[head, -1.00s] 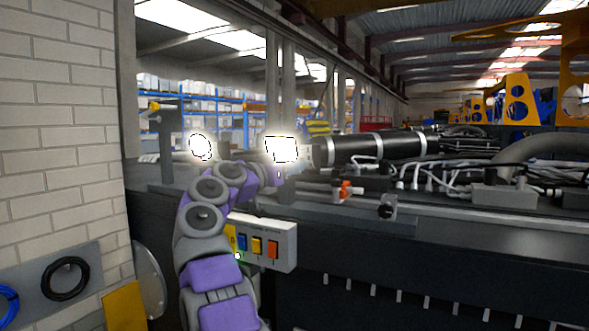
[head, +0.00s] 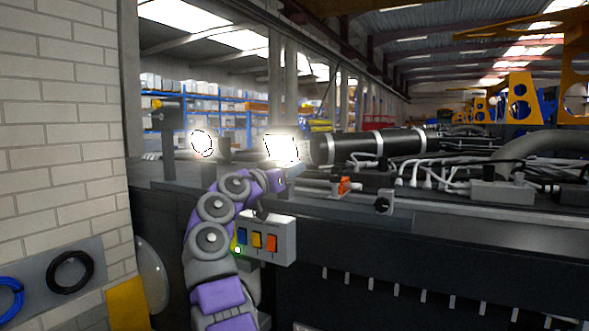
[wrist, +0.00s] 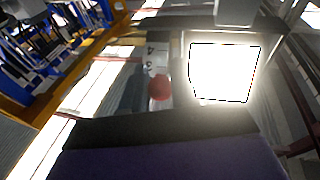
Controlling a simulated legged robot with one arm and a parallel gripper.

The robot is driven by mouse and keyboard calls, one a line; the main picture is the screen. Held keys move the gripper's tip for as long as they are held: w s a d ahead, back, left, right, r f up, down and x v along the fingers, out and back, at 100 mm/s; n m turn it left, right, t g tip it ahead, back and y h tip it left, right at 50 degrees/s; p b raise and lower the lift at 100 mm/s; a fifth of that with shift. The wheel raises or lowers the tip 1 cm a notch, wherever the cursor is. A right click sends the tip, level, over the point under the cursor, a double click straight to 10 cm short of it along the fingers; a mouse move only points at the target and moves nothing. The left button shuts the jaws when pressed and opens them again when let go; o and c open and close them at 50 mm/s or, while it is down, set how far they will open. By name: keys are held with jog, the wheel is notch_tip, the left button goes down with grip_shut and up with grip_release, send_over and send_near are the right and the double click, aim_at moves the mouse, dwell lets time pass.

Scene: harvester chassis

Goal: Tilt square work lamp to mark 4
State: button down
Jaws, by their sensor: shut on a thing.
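The square work lamp (head: 281,149) is lit, its face a bright white square above my gripper in the head view. In the wrist view the lamp (wrist: 224,72) glares at the right of centre. My gripper (head: 282,181) is shut at the lamp's lower side; the exact contact is hidden. A red round spot (wrist: 160,87) lies at the strip's lower end. I cannot tell which mark the lamp lines up with.
A lit round lamp (head: 202,143) stands to the left. A grey switch box (head: 268,239) with blue, yellow and orange switches hangs below my gripper. A black cylinder (head: 365,146) and cables lie to the right. A brick wall (head: 60,130) closes the left side.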

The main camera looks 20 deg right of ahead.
jog(key=shift+t+h, duration=0.3)
jog(key=shift+t, duration=0.1)
jog(key=shift+w+d+f+p, duration=0.4)
jog(key=shift+f+p, duration=0.1)
jog(key=shift+f, duration=0.25)
jog(key=shift+w+d+f+p, duration=0.4)
jog(key=shift+w+f+p, duration=0.05)
jog(key=shift+f, duration=0.35)
jog(key=shift+w+d+f+p, duration=0.4)
jog(key=shift+f+p, duration=0.1)
jog(key=shift+f, duration=0.25)
